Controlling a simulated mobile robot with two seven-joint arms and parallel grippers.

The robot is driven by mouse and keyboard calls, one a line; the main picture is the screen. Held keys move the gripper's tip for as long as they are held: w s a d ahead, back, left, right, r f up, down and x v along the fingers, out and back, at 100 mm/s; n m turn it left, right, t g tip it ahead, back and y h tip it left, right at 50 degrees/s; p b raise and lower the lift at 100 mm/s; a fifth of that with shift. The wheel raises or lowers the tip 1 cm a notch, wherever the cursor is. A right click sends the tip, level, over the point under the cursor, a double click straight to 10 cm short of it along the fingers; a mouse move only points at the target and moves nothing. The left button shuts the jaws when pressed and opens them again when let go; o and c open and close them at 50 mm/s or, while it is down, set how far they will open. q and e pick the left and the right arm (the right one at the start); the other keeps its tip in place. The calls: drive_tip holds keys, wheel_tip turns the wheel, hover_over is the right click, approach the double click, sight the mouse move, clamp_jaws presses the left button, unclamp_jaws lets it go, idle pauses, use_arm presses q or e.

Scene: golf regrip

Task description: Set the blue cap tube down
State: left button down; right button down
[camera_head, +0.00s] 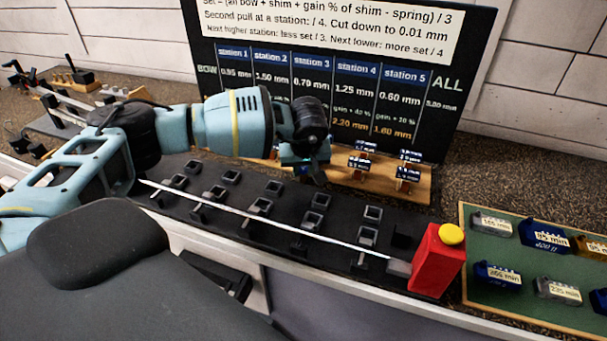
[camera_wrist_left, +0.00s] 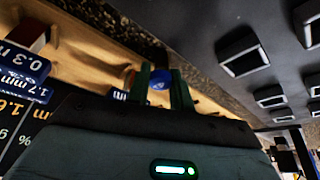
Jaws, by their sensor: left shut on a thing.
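My left gripper (camera_head: 315,172) reaches in from the left and points down at the front edge of the wooden rack, behind the black bench strip. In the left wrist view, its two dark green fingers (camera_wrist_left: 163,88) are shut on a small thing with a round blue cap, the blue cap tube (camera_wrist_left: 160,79). Only the cap shows between the fingers; the tube's body is hidden. In the head view the tube is hidden by the gripper and wrist. I cannot tell whether the tube touches the wood below. My right gripper is not in view.
The wooden rack (camera_head: 428,185) carries blue labels. The black strip (camera_head: 285,232) has several square sockets and a long thin white rod (camera_head: 260,217). A red box (camera_head: 437,262) with a yellow button stands at its right end. A green mat (camera_head: 512,290) holds labelled blocks. A sign board stands behind.

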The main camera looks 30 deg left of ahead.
sight(303, 168)
use_arm(q)
drive_tip(key=shift+r, duration=5.05)
drive_tip(key=s+d+f+m+h, duration=0.1)
drive_tip(key=s+d+m, duration=0.1)
drive_tip(key=s+d, duration=0.2)
drive_tip(key=s+d+f+m+h, duration=0.1)
drive_tip(key=s+d+m, duration=0.2)
drive_tip(key=s+d, duration=0.2)
drive_tip(key=s+d+f+m+t, duration=0.1)
drive_tip(key=s+d+m, duration=0.2)
drive_tip(key=s, duration=0.3)
drive_tip(key=shift+s+d+f+h, duration=0.15)
drive_tip(key=shift+d+h, duration=0.25)
drive_tip(key=shift+d, duration=0.4)
